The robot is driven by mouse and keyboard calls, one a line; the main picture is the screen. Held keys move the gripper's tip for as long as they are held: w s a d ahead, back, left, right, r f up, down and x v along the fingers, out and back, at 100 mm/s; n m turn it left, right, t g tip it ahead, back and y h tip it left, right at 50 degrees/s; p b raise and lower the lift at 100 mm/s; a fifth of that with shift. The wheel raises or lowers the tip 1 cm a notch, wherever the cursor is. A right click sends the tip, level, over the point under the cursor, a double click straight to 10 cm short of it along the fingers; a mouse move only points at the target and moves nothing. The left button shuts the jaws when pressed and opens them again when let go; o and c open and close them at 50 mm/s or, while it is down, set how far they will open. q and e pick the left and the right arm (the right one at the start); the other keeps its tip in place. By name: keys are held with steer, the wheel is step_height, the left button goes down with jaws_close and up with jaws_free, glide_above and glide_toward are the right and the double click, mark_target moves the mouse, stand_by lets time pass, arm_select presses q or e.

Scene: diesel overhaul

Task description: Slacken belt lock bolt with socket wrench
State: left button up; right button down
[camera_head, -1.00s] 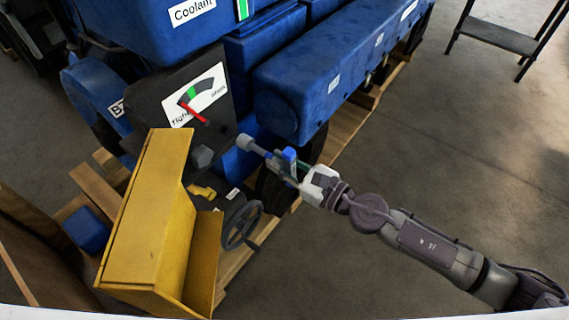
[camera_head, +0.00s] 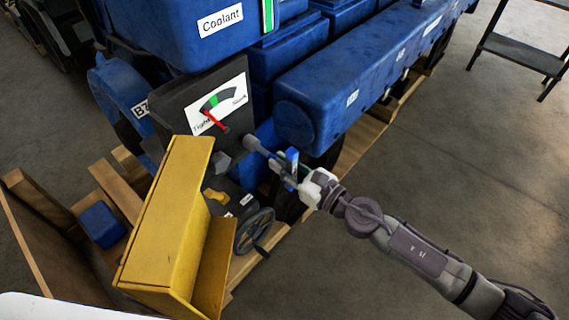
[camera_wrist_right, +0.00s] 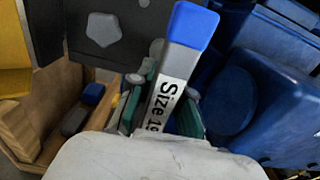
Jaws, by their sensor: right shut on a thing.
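My right gripper (camera_head: 290,175) is shut on the socket wrench, which has a blue end (camera_head: 292,156) and a grey socket (camera_head: 250,143) pointing left. In the right wrist view the wrench handle (camera_wrist_right: 176,85) stands between the green-padded fingers and reads "Size 1", with the rest of the label hidden. The grey bolt head (camera_head: 222,163) is on the dark panel below the gauge. The socket is close to it, with a small gap in the head view. The bolt head also shows in the right wrist view (camera_wrist_right: 104,28). The gauge's red needle (camera_head: 216,121) points toward "Tight". My left gripper is not in view.
A yellow guard (camera_head: 165,225) stands in front of the panel, left of the wrench. A black handwheel (camera_head: 255,230) sits below the gripper. The blue engine (camera_head: 345,75) stands behind on a wooden pallet (camera_head: 358,147). Open floor lies to the right.

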steer(key=shift+w+a+r, duration=0.1)
steer(key=shift+w+a, duration=0.2)
steer(key=shift+a, duration=0.2)
steer(key=n, duration=0.3)
steer(key=shift+n, duration=0.4)
steer(key=n, duration=0.6)
steer(key=shift+r+p, duration=0.1)
steer(key=shift+p, duration=0.2)
steer(key=n, duration=0.6)
steer(key=shift+d+n+p, duration=0.1)
steer(key=shift+n+p, duration=0.2)
steer(key=shift+p, duration=0.1)
steer(key=n, duration=0.2)
steer(key=shift+n, duration=0.4)
steer(key=n, duration=0.2)
steer(key=shift+s+n, duration=0.1)
steer(key=shift+n, duration=0.3)
steer(key=shift+m, duration=0.3)
steer(key=c, duration=1.7)
jaws_free()
jaws_close()
